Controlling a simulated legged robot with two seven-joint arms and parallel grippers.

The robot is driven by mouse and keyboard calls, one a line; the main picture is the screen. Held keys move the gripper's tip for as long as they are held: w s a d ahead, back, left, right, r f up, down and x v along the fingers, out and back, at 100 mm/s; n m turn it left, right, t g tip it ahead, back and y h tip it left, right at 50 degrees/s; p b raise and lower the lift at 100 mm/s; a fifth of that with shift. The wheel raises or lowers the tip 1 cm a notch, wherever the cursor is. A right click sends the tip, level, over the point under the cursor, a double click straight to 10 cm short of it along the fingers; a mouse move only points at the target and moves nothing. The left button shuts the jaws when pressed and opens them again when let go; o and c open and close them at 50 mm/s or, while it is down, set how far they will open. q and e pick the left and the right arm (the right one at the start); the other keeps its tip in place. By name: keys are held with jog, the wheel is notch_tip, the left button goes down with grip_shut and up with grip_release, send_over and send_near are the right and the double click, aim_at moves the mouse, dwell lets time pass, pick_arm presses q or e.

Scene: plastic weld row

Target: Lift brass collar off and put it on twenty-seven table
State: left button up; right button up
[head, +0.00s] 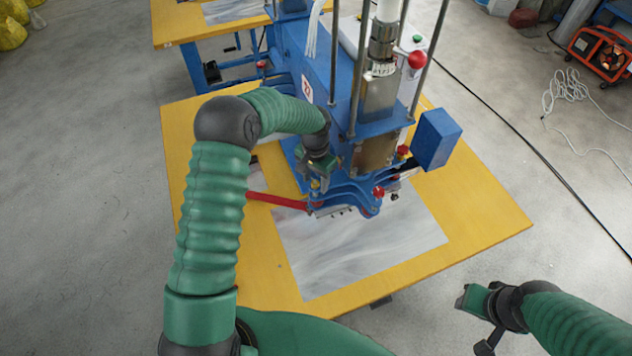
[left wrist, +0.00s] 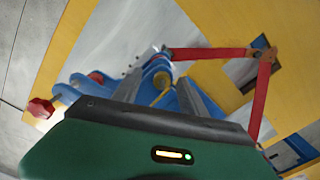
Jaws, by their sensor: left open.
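The twenty-seven table (head: 480,205) is the yellow-topped table under the blue machine, whose plate bears a number (head: 307,89). A brass-coloured round piece, which looks like the brass collar (left wrist: 161,81), sits on the blue machine part in the left wrist view, between the finger tips. My left gripper (head: 317,172) is at the machine's front, over the blue bracket; its open fingers (left wrist: 160,88) point at the collar. I cannot tell whether they touch it. In the head view the collar is mostly hidden by the gripper. My right gripper (head: 477,320) is open and empty, off the table at lower right.
The blue machine (head: 330,85) has upright rods, red knobs (head: 417,60) and a blue box (head: 436,139) jutting right. A red bar (head: 277,201) runs left from its front. A grey sheet area (head: 350,250) on the table's front is clear. Another yellow table (head: 180,25) stands behind.

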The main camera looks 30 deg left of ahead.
pick_arm(q)
jog(key=shift+w+a+f, duration=0.1)
jog(key=shift+f, duration=0.15)
jog(key=shift+w+a+f, duration=0.15)
jog(key=c, duration=0.4)
grip_shut()
jog(key=shift+r, duration=0.2)
